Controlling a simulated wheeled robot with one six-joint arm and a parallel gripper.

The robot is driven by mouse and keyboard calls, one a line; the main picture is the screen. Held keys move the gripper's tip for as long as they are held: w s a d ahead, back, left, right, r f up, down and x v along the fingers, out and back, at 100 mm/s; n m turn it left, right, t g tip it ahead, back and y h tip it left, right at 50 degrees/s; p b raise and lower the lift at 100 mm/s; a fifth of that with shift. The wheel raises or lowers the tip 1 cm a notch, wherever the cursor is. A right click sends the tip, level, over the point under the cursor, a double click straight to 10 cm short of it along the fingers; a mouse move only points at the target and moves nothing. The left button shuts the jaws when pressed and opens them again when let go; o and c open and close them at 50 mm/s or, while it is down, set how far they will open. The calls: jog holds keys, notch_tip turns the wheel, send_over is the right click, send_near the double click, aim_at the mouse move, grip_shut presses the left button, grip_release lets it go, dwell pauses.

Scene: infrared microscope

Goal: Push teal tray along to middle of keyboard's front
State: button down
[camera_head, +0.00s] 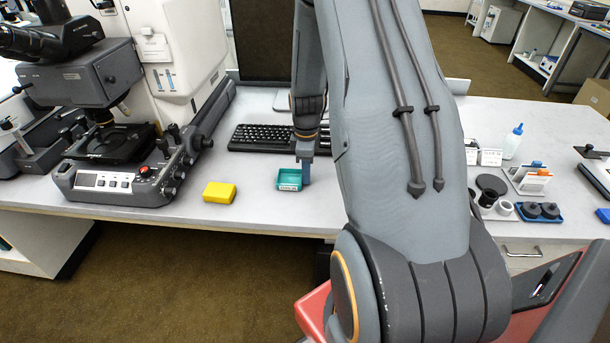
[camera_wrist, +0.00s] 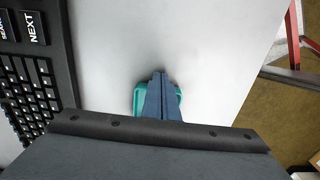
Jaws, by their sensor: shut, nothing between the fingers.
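The teal tray (camera_head: 289,181) is a small open box with a white label, lying on the grey bench in front of the black keyboard (camera_head: 258,138). My gripper (camera_head: 306,183) is shut and empty, pointing down at the tray's right side; I cannot tell if it touches. In the wrist view the shut fingers (camera_wrist: 160,80) cover the middle of the tray (camera_wrist: 139,101), whose rim shows on both sides. The keyboard (camera_wrist: 35,85) is at the left there, with bare bench between. My arm hides the keyboard's right end in the head view.
A yellow box (camera_head: 219,192) lies left of the tray with a gap between. The microscope (camera_head: 105,130) and its control unit stand farther left. A blue-capped bottle (camera_head: 513,142) and small racks are at the right. The bench's front edge is close in front of the tray.

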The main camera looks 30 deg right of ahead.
jog(key=shift+r, duration=0.1)
notch_tip(320, 180, up, 10)
jog(key=p, duration=0.7)
jog(key=s+a+r+m+b, duration=0.2)
jog(key=s+a+r+m, duration=0.2)
jog(key=s+a, duration=0.3)
jog(key=s+a+r+m+t+b, duration=0.1)
jog(key=s+a+r+m, duration=0.4)
jog(key=a, duration=0.9)
jog(key=s+m+b, duration=0.1)
jog(key=s, duration=0.2)
jog(key=shift+a+r+b, duration=0.2)
jog(key=shift+a+b, duration=0.2)
jog(key=shift+s+d, duration=0.1)
